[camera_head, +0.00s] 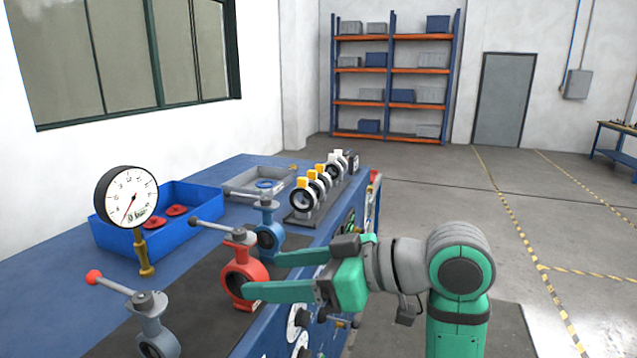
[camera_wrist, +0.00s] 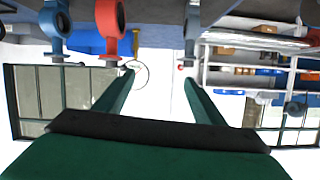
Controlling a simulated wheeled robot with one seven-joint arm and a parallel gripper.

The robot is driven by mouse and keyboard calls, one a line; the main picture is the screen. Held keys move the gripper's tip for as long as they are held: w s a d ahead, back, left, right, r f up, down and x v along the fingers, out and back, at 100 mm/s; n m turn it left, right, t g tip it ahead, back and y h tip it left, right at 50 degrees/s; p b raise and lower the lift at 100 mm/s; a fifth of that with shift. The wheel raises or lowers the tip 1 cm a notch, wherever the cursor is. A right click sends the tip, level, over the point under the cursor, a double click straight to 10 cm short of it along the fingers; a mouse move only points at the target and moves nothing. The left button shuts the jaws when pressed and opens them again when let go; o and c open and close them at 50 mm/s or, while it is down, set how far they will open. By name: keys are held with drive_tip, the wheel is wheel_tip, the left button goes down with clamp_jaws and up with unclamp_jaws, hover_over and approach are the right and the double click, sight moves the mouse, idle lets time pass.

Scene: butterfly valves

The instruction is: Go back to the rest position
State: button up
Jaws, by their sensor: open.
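My gripper (camera_head: 262,275) is open, with its two green fingers spread and pointing left over the front part of the blue bench (camera_head: 190,256). Nothing shows between the fingers, which are also seen in the wrist view (camera_wrist: 158,82). The red butterfly valve (camera_head: 244,271) stands just beyond the fingers; whether they touch it I cannot tell. A blue valve (camera_head: 268,235) stands behind it and a grey valve with a red-knobbed lever (camera_head: 152,325) stands nearer. The wrist view is upside down and shows the blue valve (camera_wrist: 57,22), the red valve (camera_wrist: 111,18) and the grey valve (camera_wrist: 192,25).
A pressure gauge (camera_head: 127,197) stands by a blue bin (camera_head: 195,222) with red parts. A grey tray (camera_head: 240,187) and a rack of several white-ringed valves (camera_head: 305,200) stand farther back. Open floor (camera_head: 420,180) lies right of the bench, with shelves (camera_head: 390,104) at the far wall.

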drive_tip(key=w+f+m+t+h, duration=0.1)
drive_tip(key=w+f+m+t, duration=0.25)
drive_tip(key=f, duration=0.45)
drive_tip(key=w+f+m+t+h, duration=0.1)
drive_tip(key=w+f+m+t, duration=0.15)
drive_tip(key=f+m, duration=0.4)
drive_tip(key=w+f+m+t+h, duration=0.1)
drive_tip(key=w+f+m+t, duration=0.2)
drive_tip(key=f, duration=0.7)
drive_tip(key=s+d+f+m+t+h, duration=0.2)
drive_tip(key=s+f+m+h, duration=0.3)
drive_tip(key=f, duration=0.6)
drive_tip(key=s+d+f+h, duration=0.1)
drive_tip(key=s+f+h, duration=0.1)
drive_tip(key=s+f, duration=0.5)
drive_tip(key=s+d+f+h, duration=0.2)
drive_tip(key=s+f+h, duration=0.15)
drive_tip(key=s, duration=0.55)
drive_tip(key=s+d+r+n, duration=0.1)
drive_tip(key=s+n, duration=0.4)
drive_tip(key=s, duration=1.5)
drive_tip(key=shift+s+r, duration=0.2)
drive_tip(key=shift+r, duration=0.05)
